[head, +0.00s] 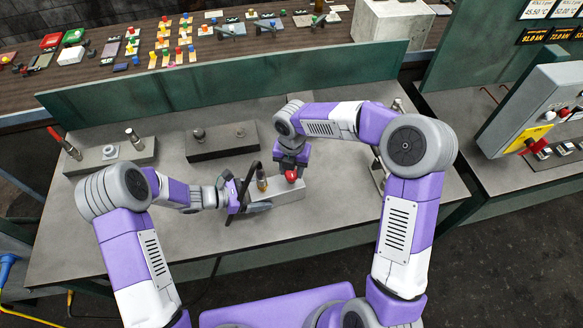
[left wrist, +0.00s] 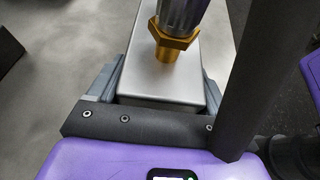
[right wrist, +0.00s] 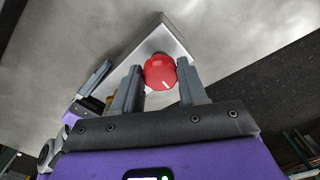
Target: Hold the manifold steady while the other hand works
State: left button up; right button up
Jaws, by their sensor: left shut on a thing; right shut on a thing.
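The manifold, a light grey metal block (head: 289,189), lies on the bench in front of me. A brass hex fitting (left wrist: 174,45) with a grey cylinder stands upright on it near its left end. A red knob (head: 291,176) sits on top toward its right part; it also shows in the right wrist view (right wrist: 160,72). My left gripper (head: 256,203) is shut on the manifold's left end, one finger along each side, as the left wrist view (left wrist: 160,92) shows. My right gripper (head: 291,168) reaches down from above and is shut on the red knob, whose white mark is visible.
A grey block with fittings (head: 107,157) and a dark block with two knobs (head: 221,141) stand at the left and back. A green panel (head: 230,88) closes the bench's far side. A control box (head: 535,110) is at the right. The bench front is clear.

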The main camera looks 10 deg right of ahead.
aim_at(293, 173)
jog(key=m, duration=0.5)
jog(key=shift+d+m, duration=0.15)
jog(key=shift+m, duration=0.25)
jog(key=m, duration=0.5)
jog(key=shift+s, duration=0.1)
jog(key=m, duration=0.5)
jog(key=shift+s+m, duration=0.1)
jog(key=shift+m, duration=0.3)
jog(key=m, duration=0.5)
jog(key=shift+m, duration=0.3)
jog(key=o, duration=1.1)
jog(key=shift+s, duration=0.1)
notch_tip(293, 173, up, 12)
jog(key=shift+r, duration=0.1)
